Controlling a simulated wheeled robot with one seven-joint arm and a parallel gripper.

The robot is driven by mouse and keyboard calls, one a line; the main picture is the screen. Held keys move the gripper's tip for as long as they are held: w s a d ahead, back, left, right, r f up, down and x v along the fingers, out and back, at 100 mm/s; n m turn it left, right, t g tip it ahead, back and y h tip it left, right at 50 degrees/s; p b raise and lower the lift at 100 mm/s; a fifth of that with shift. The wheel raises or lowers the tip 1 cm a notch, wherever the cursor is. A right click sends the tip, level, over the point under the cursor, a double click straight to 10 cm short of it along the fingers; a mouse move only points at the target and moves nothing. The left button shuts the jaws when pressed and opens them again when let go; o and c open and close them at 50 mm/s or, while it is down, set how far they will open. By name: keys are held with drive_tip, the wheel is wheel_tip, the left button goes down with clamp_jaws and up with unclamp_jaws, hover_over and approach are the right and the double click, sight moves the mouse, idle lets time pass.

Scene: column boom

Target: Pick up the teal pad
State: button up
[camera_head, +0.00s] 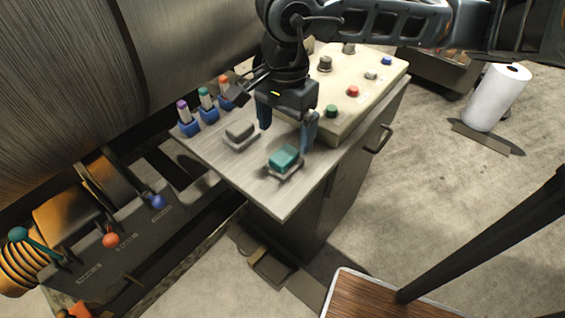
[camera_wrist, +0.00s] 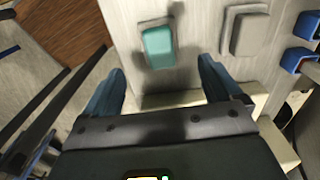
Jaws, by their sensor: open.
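The teal pad (camera_head: 284,157) sits on a small grey base near the front corner of the grey cabinet top (camera_head: 277,200). It also shows in the wrist view (camera_wrist: 158,46), ahead of my fingers and between their lines. My gripper (camera_head: 285,130) points down over the cabinet top, just behind the pad. Its two blue fingers are wide apart with nothing between them, and they also show in the wrist view (camera_wrist: 163,88). The fingers look apart from the pad.
A grey pad (camera_head: 240,130) on a similar base lies left of the teal pad. Blue holders (camera_head: 190,129) with coloured-top items stand along the back left edge. A cream control box (camera_head: 345,95) with several buttons stands close to my gripper on the right.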

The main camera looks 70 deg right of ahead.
sight(284, 154)
drive_tip(key=shift+a+f+p, duration=0.1)
drive_tip(key=shift+f+p, duration=0.75)
drive_tip(key=shift+f, duration=3)
drive_tip(key=shift+c, duration=0.3)
drive_tip(key=c, duration=1.1)
